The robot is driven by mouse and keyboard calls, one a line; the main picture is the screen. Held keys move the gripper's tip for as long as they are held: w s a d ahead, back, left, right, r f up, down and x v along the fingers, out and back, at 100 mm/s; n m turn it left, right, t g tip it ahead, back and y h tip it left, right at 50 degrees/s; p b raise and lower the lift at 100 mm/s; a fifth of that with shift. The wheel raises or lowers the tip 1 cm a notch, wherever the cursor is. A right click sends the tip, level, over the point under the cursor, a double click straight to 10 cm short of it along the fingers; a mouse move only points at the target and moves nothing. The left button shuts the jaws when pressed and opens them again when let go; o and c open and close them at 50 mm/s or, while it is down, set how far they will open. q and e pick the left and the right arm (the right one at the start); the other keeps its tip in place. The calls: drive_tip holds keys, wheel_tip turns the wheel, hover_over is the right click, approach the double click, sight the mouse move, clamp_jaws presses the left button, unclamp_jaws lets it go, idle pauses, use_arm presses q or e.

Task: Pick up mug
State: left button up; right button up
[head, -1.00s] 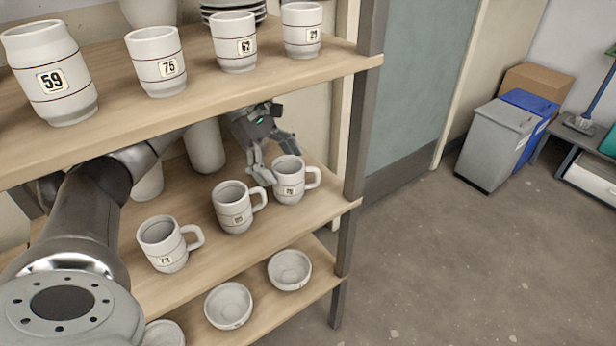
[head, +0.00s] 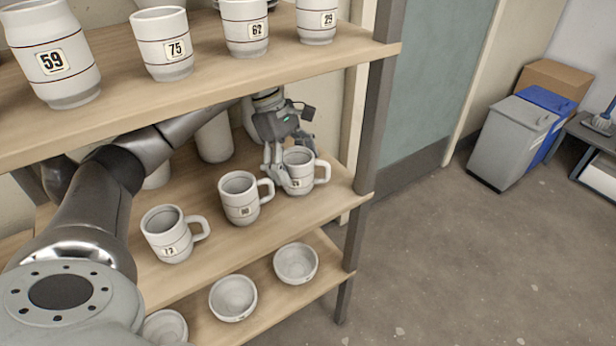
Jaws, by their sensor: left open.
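Three white mugs with dark bands and number labels stand upright in a row on the middle shelf (head: 215,262). They are the left mug (head: 165,236), the middle mug (head: 240,202) and the right mug (head: 300,178), each with its handle to the right. My left gripper (head: 290,157) is open at the right mug. One finger is close along the mug's left side and another part is behind its rim. I cannot tell whether they touch it. The right mug's number is too small to read surely. My right gripper is not in view.
The upper shelf (head: 215,85) carries white cups labelled 59, 75, 62 and 29, close above my left arm. Taller white vessels (head: 214,138) stand behind the mugs. Bowls (head: 233,297) sit on the lower shelf. A dark post (head: 366,150) stands right of the right mug.

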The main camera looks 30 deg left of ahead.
sight(310, 179)
use_arm(q)
drive_tip(key=d, duration=0.1)
drive_tip(key=d+f, duration=0.1)
drive_tip(key=d, duration=0.1)
drive_tip(key=shift+w+d, duration=0.1)
drive_tip(key=shift+d, duration=0.1)
drive_tip(key=shift+f, duration=0.1)
drive_tip(key=c, duration=1.2)
drive_tip(key=shift+r, duration=0.2)
